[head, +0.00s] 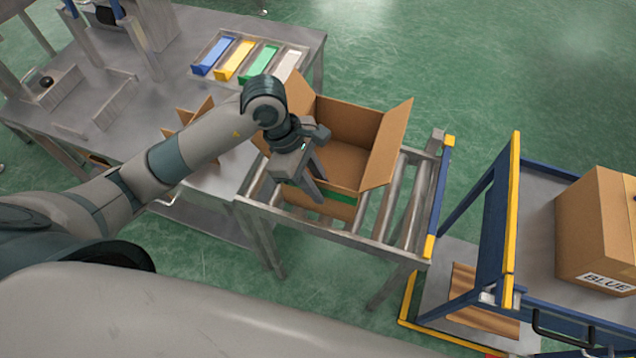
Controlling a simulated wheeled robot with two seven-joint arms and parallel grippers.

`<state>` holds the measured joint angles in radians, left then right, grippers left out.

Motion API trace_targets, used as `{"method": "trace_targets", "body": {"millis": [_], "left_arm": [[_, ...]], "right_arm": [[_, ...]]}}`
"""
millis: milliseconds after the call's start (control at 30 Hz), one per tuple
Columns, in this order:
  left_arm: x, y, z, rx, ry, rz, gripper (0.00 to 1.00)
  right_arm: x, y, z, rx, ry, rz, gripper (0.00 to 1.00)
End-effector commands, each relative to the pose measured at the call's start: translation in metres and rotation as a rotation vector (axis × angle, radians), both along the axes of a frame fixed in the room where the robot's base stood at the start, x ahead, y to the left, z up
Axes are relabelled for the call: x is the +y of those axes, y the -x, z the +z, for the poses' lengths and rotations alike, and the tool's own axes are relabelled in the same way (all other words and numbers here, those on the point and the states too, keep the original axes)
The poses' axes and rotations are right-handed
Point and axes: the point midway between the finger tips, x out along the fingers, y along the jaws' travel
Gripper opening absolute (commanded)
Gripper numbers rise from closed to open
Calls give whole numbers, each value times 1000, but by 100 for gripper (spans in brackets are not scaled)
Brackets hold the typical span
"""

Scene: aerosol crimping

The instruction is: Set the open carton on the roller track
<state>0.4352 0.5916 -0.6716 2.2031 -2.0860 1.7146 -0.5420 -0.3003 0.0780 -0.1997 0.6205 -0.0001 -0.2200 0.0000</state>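The open brown carton (349,120) is upright on or just above the roller track (408,205), at its left part beside the steel table. Its flaps are spread and its inside looks empty where I can see it. My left gripper (321,186) is at the carton's near side, fingers pointing down by the near wall. The fingers look slightly apart, but whether they pinch the wall is not clear. My gripper and forearm hide the carton's near left corner. My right gripper is not in view.
The steel table (140,130) holds blue, yellow, green and white bins (235,60) and brown cardboard partly behind my arm. A blue-framed cart (540,215) with yellow edging stands right of the track, bearing a closed box (597,228) marked BLUE. Bare rollers lie right of the carton.

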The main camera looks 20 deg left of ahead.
Motion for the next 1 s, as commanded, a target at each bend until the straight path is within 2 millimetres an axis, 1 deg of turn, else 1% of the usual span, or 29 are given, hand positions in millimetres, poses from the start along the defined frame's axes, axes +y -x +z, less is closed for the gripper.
{"method": "trace_targets", "body": {"millis": [267, 433, 500, 667, 1000], "left_arm": [[0, 0, 1, 0, 0, 0, 22], [0, 0, 4, 0, 0, 1, 22], [2, -1, 6, -3, 0, 1, 22], [10, -2, 23, -5, -1, 0, 22], [32, -3, 76, -6, -1, 1, 22]], "right_arm": [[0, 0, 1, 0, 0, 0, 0], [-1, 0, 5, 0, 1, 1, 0], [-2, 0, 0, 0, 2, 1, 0], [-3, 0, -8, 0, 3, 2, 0], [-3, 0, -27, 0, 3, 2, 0]]}}
